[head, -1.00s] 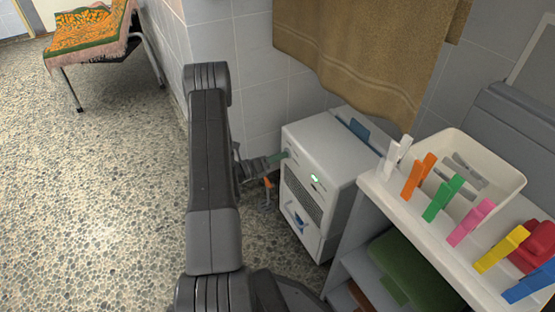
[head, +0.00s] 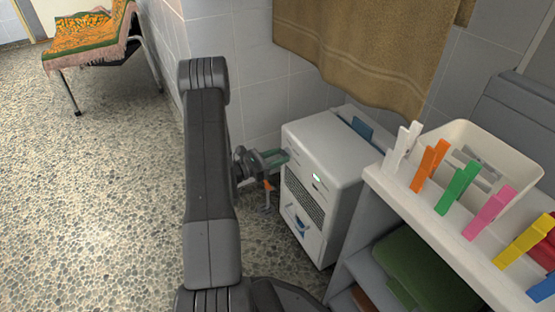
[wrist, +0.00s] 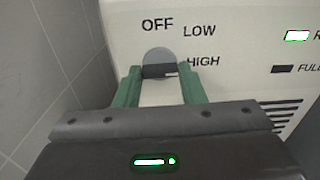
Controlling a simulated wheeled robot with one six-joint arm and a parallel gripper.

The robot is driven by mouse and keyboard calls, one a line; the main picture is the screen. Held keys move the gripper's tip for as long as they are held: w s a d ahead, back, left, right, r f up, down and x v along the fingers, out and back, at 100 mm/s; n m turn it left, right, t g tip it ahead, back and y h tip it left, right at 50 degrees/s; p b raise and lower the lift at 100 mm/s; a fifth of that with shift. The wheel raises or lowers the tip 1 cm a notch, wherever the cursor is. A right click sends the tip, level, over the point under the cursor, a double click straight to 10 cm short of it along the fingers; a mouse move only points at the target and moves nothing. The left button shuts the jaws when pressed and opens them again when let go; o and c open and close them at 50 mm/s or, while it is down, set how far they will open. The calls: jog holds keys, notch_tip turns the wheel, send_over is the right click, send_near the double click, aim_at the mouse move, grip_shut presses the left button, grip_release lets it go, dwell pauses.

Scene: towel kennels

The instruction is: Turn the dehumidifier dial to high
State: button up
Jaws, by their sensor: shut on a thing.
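The white dehumidifier (head: 325,160) stands on the floor against the tiled wall, its front panel facing left and toward me. Its round grey dial (wrist: 159,60) shows in the wrist view beside the printed words OFF, LOW and HIGH. A short pale mark sits at the dial's lower right, on the side of HIGH. My gripper (wrist: 160,78), with green fingers, is shut on the dial, one finger on each side. In the head view my gripper (head: 276,157) reaches the panel's upper left corner; the dial is hidden there.
A brown towel (head: 365,50) hangs above the dehumidifier. A shelf unit (head: 440,240) with a white bin (head: 510,155) and several coloured pegs stands close on the right. An orange-handled thing (head: 267,186) is below my gripper.

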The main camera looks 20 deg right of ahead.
dwell(0.4)
jog(key=o, duration=1)
jog(key=shift+s+a+p, duration=0.2)
jog(key=shift+a+p, duration=0.45)
jog(key=shift+a, duration=1.65)
jog(key=shift+s+a+p, duration=0.15)
jog(key=shift+a+p, duration=0.45)
jog(key=shift+a, duration=1.7)
jog(key=shift+s+a+p, duration=0.2)
jog(key=shift+a+p, duration=0.45)
jog(key=shift+a, duration=1.65)
jog(key=d+b, duration=0.1)
jog(key=d, duration=0.3)
jog(key=d+b, duration=0.1)
jog(key=d, duration=0.4)
jog(key=w+d+b, duration=0.1)
jog(key=d+b, duration=0.1)
jog(key=d, duration=0.3)
jog(key=shift+a, duration=0.2)
